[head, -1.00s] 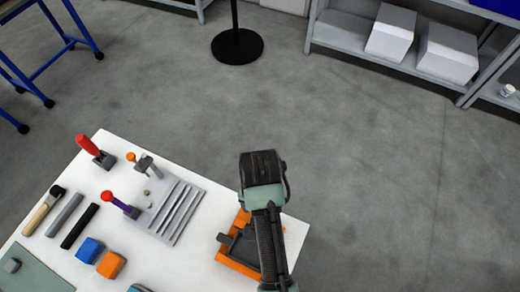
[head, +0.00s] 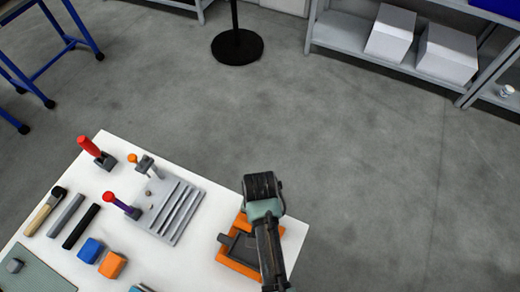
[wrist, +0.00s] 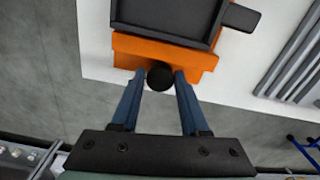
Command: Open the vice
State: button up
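The vice (head: 238,244) has an orange base and a dark grey body, and sits near the right corner of the white table. In the head view my arm covers its right part. In the wrist view the vice's orange side (wrist: 190,56) is close ahead, with a round black knob (wrist: 160,77) sticking out towards me. My gripper (wrist: 160,73) is open, its two blue fingers on either side of the knob. Narrow gaps seem to show between knob and fingers; contact is hard to tell. In the head view the fingers are hidden by my wrist.
The white table (head: 195,272) also bears a grey ridged block (head: 175,208), levers with red, orange and purple handles, a blue block (head: 90,250), an orange block (head: 112,265) and several bar-shaped tools. Open floor lies beyond the table's right edge.

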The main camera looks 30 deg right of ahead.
grip_shut()
jog(key=shift+r+n+p, duration=0.15)
jog(key=shift+n+p, duration=0.45)
jog(key=shift+n, duration=1)
jog(key=o, duration=0.5)
grip_release()
jog(key=shift+o, duration=0.2)
jog(key=shift+f+m, duration=0.2)
jog(key=shift+m, duration=0.1)
